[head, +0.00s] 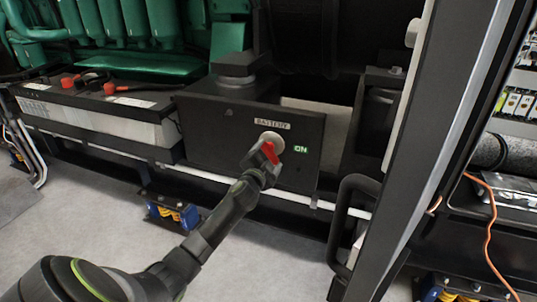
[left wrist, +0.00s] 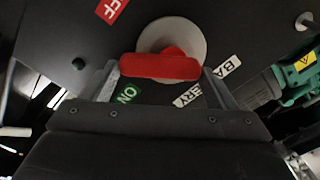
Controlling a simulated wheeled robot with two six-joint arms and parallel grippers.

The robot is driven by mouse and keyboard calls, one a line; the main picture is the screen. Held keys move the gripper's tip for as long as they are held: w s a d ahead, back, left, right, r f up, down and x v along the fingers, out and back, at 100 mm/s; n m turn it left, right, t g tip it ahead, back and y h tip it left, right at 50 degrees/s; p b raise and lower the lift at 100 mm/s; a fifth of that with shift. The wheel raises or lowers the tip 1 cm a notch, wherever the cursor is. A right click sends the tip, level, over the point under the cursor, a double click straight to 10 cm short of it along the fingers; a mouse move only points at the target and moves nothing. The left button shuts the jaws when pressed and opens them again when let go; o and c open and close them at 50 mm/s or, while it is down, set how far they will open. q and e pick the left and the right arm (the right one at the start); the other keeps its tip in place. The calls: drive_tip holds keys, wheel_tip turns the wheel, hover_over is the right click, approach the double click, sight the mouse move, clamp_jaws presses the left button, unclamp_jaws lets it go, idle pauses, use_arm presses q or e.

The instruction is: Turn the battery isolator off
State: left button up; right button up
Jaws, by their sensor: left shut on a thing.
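The battery isolator has a red handle (head: 269,152) on a round pale disc (head: 272,142), set in a dark panel (head: 205,128) under a BATTERY label (head: 272,124). A green ON label (head: 300,149) is right of the handle. In the left wrist view the red handle (left wrist: 160,67) lies across the disc (left wrist: 187,36), with the ON label (left wrist: 127,93) near one side and a red label ending in FF (left wrist: 111,10) at the top. My left gripper (head: 264,165) is at the handle; its fingers (left wrist: 160,80) are shut on it, one at each end. My right gripper is not in view.
A battery (head: 95,105) with red terminal caps sits left of the panel. A dark post (head: 440,140) with a black grab handle (head: 350,225) stands to the right. An orange cable (head: 489,225) hangs at the far right. Grey floor is open at lower left.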

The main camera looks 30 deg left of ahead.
use_arm(q)
drive_tip(key=m, duration=0.3)
drive_tip(key=shift+a+p, duration=0.1)
drive_tip(key=shift+p, duration=0.3)
drive_tip(key=m, duration=0.3)
drive_tip(key=shift+a+f+p, duration=0.1)
drive_tip(key=shift+f+p, duration=0.1)
drive_tip(key=shift+p, duration=0.15)
drive_tip(key=shift+s+a+f+m, duration=0.1)
drive_tip(key=shift+m, duration=0.7)
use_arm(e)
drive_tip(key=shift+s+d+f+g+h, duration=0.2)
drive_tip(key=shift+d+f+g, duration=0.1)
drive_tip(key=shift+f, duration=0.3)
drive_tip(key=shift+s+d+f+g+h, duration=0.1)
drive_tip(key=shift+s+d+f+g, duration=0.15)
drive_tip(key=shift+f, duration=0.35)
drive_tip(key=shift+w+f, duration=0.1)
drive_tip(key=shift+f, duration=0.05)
use_arm(q)
drive_tip(key=o, duration=0.9)
drive_tip(key=shift+o, duration=0.2)
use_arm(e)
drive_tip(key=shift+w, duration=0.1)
